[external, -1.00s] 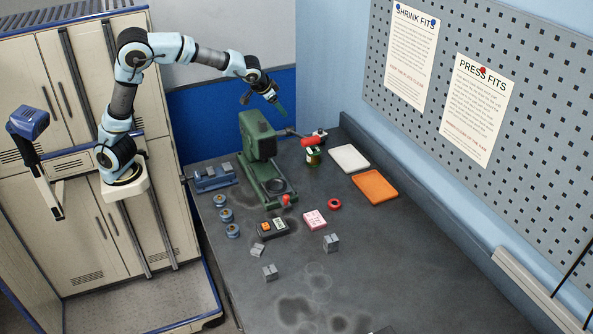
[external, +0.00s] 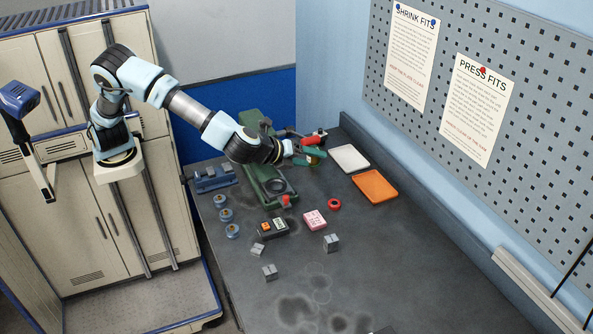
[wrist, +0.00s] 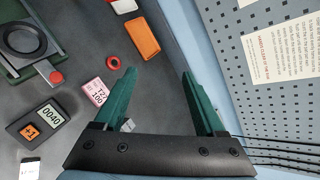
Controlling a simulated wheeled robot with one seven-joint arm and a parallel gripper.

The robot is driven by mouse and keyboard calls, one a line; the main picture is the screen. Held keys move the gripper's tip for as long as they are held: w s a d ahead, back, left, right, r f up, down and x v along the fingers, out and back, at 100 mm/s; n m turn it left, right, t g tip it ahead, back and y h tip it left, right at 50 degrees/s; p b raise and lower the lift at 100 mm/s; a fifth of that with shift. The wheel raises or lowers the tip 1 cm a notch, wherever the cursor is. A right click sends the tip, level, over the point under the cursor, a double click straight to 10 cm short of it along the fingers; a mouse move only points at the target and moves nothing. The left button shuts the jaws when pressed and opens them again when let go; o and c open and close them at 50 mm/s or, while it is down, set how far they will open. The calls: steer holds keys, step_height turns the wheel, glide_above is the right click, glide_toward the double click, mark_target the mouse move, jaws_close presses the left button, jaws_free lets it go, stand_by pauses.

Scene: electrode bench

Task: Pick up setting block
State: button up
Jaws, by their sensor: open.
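Three small grey blocks stand on the bench: a larger one (external: 331,243), one to its left (external: 257,250) and a front one (external: 270,272). I cannot tell which is the setting block. My gripper (external: 312,156) is open and empty, with green fingers, near the press handle and above the back of the bench. All three blocks lie nearer the front, apart from it. In the wrist view, my spread fingers (wrist: 158,72) show, with a grey block (wrist: 127,125) partly hidden beside the left finger.
The green press (external: 268,185) has a red-ended handle beside my gripper. The front right bench is clear.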

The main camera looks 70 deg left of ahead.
mark_target(326, 244)
steer(key=s+d+f+m+h+b, duration=0.1)
steer(key=s+d+f+m+b, duration=0.1)
steer(key=f, duration=0.4)
steer(key=s+d+f+m+t+b, duration=0.1)
steer(key=s+d+f+m+b, duration=0.2)
steer(key=d+f+m, duration=0.2)
steer(key=s+d+f+m+h+b, duration=0.1)
steer(key=s+d+f+m+b, duration=0.1)
steer(key=f, duration=0.6)
steer(key=shift+s+d+f+m+t+h+b, duration=0.2)
steer(key=shift+d+m+b, duration=0.15)
steer(key=shift+d+m, duration=0.4)
steer(key=shift+s+d+f+m+t+h+b, duration=0.1)
steer(key=shift+s+d+m+t+b, duration=0.25)
steer(key=shift+m, duration=0.6)
steer(key=shift+w+d+f, duration=0.2)
steer(key=shift+f, duration=0.05)
steer(key=p+x, duration=0.1)
steer(key=x, duration=0.4)
steer(key=shift+p, duration=0.3)
steer(key=shift+a+p+x, duration=0.15)
steer(key=shift+p+x, duration=0.4)
steer(key=shift+x, duration=0.75)
steer(key=shift+a+p+x, duration=0.2)
steer(key=shift+p+x, duration=0.3)
steer(key=shift+x, duration=0.8)
steer(key=shift+f, duration=0.15)
steer(key=shift+c, duration=0.4)
jaws_close()
